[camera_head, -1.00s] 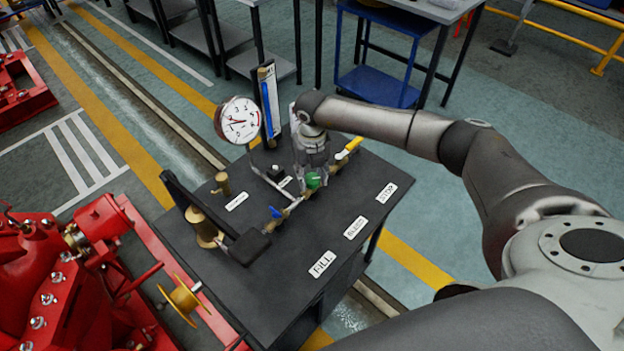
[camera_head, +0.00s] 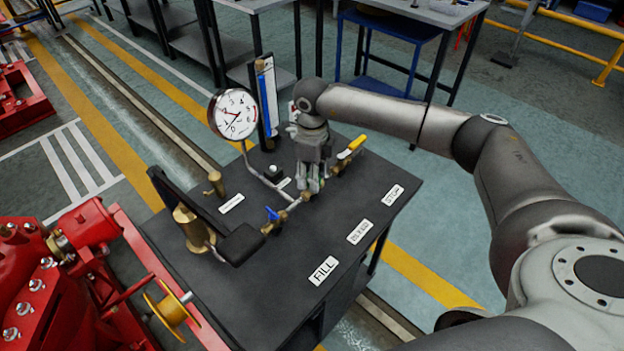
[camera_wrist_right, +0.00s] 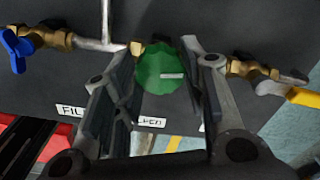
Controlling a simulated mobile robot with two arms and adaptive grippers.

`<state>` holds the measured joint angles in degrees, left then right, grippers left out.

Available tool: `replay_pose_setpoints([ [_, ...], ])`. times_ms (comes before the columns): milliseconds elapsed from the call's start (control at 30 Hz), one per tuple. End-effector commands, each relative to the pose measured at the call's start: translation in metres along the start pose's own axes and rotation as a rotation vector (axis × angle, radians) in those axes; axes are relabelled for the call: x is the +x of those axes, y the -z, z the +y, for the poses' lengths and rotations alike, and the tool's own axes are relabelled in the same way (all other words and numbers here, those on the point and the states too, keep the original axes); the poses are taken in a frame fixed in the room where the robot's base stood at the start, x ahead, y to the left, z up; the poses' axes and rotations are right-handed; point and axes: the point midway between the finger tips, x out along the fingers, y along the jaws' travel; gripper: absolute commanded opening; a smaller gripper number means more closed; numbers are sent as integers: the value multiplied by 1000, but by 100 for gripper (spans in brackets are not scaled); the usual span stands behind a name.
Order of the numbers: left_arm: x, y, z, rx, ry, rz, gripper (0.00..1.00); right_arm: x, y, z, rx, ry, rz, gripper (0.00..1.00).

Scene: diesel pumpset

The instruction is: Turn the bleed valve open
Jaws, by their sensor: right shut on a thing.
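The bleed valve's green round knob (camera_wrist_right: 163,72) sits in the brass pipe line, between the blue and yellow handles. In the wrist view it lies between the two fingers of my right gripper (camera_wrist_right: 160,85). In the head view my right gripper (camera_head: 312,185) points down over the middle of the pipe and is shut on the knob, mostly hiding it. A short pale mark shows on the knob's face. The BLEED label (camera_head: 360,232) lies on the black bench in front. My left gripper is not in view.
The blue-handled valve (camera_head: 273,214) is left of the knob, and the yellow-handled valve (camera_head: 350,147) is right of it. A round gauge (camera_head: 233,115) and a blue column gauge (camera_head: 266,100) stand behind. A hand pump (camera_head: 190,228) is at the bench's left. The bench front is clear.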

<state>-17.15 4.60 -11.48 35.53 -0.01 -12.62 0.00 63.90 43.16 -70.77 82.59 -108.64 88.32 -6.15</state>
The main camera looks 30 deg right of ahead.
Motion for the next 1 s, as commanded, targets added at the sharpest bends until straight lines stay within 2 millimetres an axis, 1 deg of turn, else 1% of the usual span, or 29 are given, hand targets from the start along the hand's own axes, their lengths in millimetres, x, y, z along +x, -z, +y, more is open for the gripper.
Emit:
replay_pose_setpoints([
  [33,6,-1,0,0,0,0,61,2,-1,-1,-34,3,-4,15],
  [100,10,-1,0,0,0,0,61,1,-1,-1,-81,4,-4,15],
  [400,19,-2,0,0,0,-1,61,0,-1,0,-214,3,-5,15],
  [600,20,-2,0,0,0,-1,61,-1,-1,0,-248,2,-4,15],
  [1000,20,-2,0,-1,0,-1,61,-2,-1,0,-253,2,-5,15],
])
